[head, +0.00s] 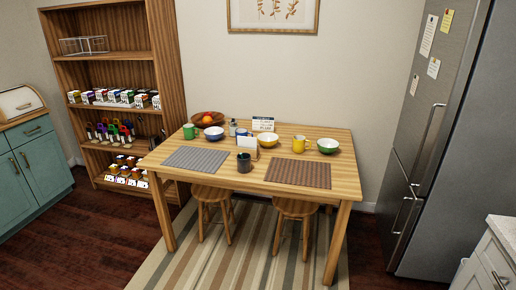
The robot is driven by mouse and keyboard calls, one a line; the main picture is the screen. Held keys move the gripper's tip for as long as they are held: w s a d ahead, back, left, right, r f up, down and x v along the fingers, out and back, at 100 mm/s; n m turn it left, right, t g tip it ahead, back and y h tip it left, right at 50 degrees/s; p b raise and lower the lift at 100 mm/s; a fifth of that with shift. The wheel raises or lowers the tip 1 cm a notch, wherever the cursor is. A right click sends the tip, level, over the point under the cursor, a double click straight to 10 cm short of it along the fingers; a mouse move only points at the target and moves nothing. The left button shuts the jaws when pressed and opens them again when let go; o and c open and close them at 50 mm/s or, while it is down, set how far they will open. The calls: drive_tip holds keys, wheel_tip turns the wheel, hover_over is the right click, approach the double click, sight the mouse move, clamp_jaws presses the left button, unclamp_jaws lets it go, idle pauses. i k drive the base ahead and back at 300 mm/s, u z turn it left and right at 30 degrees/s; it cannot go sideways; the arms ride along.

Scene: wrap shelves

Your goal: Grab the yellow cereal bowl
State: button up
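The yellow cereal bowl (268,143) stands upright on the wooden table (170,163), near the middle of its far half. Its outside is yellow and its inside is pale. A small white sign (263,124) stands just behind it, and a white card or napkin holder (247,146) stands in front of it to the left. A yellow mug (299,145) is to its right. My gripper is not in view.
A blue bowl (214,134), a green bowl (328,147), a green mug (189,131), a dark mug (244,162) and a fruit bowl (196,119) share the table. Two stools (295,208) stand at the near side. A fridge (425,150) is right, a shelf (110,55) left.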

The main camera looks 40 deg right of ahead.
sight(267, 140)
drive_tip(key=z, duration=0.05)
drive_tip(key=i, duration=0.95)
drive_tip(key=u, duration=0.15)
drive_tip(key=k, duration=0.95)
drive_tip(key=z, duration=0.15)
drive_tip(key=i, duration=0.7)
